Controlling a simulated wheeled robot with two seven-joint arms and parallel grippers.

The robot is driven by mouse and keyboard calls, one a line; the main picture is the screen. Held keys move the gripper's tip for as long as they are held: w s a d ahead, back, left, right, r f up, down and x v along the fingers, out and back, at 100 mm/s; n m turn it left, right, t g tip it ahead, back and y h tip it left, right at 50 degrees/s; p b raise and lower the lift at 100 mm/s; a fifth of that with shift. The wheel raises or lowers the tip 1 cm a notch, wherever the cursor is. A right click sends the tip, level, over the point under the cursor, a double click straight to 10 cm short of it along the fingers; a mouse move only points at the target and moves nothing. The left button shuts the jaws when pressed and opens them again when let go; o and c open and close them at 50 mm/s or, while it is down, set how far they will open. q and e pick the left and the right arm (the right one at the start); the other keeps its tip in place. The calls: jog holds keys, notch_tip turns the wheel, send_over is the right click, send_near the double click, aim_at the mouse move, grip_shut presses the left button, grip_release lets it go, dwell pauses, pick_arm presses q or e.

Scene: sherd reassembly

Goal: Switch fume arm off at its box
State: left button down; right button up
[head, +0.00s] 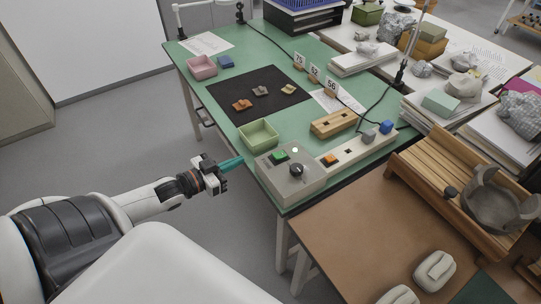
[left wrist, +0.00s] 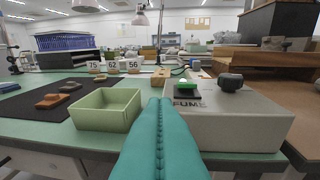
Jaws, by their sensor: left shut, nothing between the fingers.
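The fume arm's box (head: 290,175) is a grey control box at the front edge of the green table. In the left wrist view the box (left wrist: 245,127) bears the label FUME. On its top are a green rocker switch (head: 279,156), a black knob (head: 296,170) and a small pale light (head: 295,150). The green switch (left wrist: 186,91) and the knob (left wrist: 230,82) also show in the left wrist view. My left gripper (head: 237,161) has teal fingers, shut and empty, just left of the box and apart from it. My right gripper is not in view.
A green tray (head: 258,146) stands beside the box, near my left fingers. A power strip (head: 350,151) with plugs lies right of the box. A black mat (head: 243,108) with sherds lies behind. A wooden rack (head: 450,176) stands at the right.

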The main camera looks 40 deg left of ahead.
pick_arm(q)
jog(key=d+r, duration=0.1)
jog(key=d+r+h, duration=0.1)
jog(key=r, duration=0.1)
jog(key=d+r+m+h, duration=0.1)
jog(key=shift+w+r, duration=0.15)
jog(key=shift+w, duration=0.1)
send_over(270, 161)
jog(key=w, duration=0.2)
jog(key=shift+s+d, duration=0.15)
jog(key=shift+d, duration=0.25)
jog(key=f, duration=0.2)
jog(key=s+f, duration=0.1)
jog(key=shift+s+a, duration=0.1)
jog(key=shift+a, duration=0.15)
jog(key=shift+s+f, duration=0.25)
jog(key=shift+f, duration=0.35)
